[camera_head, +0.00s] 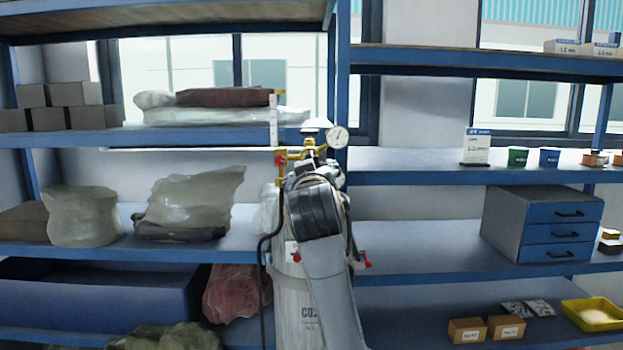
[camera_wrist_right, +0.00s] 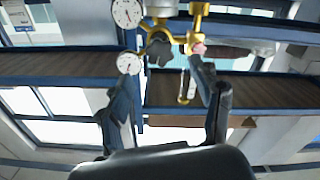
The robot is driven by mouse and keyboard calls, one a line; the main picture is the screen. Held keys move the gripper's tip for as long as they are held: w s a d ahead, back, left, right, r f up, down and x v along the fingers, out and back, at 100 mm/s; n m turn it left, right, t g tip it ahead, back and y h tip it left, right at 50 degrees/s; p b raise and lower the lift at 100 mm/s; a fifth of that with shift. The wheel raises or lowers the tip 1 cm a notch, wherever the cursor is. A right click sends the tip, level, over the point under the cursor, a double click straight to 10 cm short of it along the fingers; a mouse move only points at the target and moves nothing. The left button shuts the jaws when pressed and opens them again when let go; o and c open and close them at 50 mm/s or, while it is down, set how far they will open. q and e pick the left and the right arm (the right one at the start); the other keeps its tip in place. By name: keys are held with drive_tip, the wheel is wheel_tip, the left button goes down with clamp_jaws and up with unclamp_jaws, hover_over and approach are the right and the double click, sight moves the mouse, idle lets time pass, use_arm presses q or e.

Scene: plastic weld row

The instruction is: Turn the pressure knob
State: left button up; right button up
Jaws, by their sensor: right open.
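A grey CO2 cylinder (camera_head: 300,315) stands in front of the shelves in the head view, with a brass regulator (camera_head: 283,157) and a round white gauge (camera_head: 338,137) at its top. In the right wrist view, the brass regulator (camera_wrist_right: 172,32) and its gauges (camera_wrist_right: 129,63) are at the top. A dark knob (camera_wrist_right: 160,50) sits on the regulator, likely the pressure knob. My right gripper (camera_wrist_right: 164,80) is open, its fingers spread on either side below the knob in the picture. I cannot tell whether it touches. In the head view my right arm hides much of the regulator. My left gripper is not in view.
A flow tube (camera_head: 273,118) rises left of the gauge. A black hose (camera_head: 264,270) hangs beside the cylinder. Blue shelves behind hold bags, boxes (camera_head: 62,105), a drawer unit (camera_head: 540,225) and a yellow tray (camera_head: 595,314). A shelf post stands close behind the regulator.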

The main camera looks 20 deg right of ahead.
drive_tip(key=shift+v, duration=1.65)
